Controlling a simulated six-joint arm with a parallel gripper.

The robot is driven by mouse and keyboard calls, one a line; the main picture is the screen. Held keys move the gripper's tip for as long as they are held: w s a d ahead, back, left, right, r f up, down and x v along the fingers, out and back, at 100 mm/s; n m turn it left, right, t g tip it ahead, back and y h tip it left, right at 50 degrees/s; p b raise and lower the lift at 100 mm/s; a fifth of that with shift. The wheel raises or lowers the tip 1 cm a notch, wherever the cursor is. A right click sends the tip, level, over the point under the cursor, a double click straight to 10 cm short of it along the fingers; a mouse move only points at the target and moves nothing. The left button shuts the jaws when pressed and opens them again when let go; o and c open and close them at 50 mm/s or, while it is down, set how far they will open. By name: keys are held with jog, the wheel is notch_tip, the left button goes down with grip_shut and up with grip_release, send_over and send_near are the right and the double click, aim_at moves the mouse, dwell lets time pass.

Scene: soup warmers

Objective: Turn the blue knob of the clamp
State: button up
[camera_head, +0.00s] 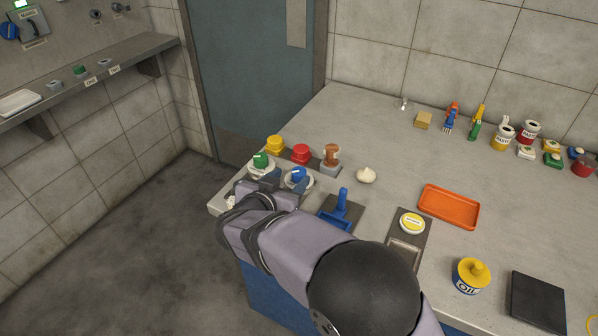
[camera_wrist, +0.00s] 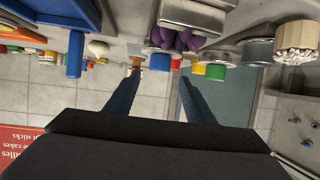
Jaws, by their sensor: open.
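A blue knob (camera_head: 297,175) with a pale pointer mark sits on a round white base near the counter's left end. In the upside-down wrist view, a blue knob (camera_wrist: 160,62) shows just beyond and between my fingertips; no contact is visible. My gripper (camera_head: 268,182) is low at the counter's front left corner, beside the blue knob and in front of the green knob (camera_head: 261,159). Its two fingers (camera_wrist: 160,80) are spread, with nothing between them. My arm hides part of the counter's front edge.
A yellow button (camera_head: 275,143), a red button (camera_head: 301,152) and a brown-topped fixture (camera_head: 331,156) crowd behind the knob. A blue lever (camera_head: 342,204) stands to the right. Beyond are a garlic-like bulb (camera_head: 366,175) and an orange tray (camera_head: 449,206). Another blue knob (camera_head: 9,30) is on the wall.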

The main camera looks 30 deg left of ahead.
aim_at(298, 172)
jog(key=shift+p+x, duration=1)
jog(key=shift+x, duration=2.5)
jog(key=shift+d, duration=0.1)
jog(key=c, duration=1.1)
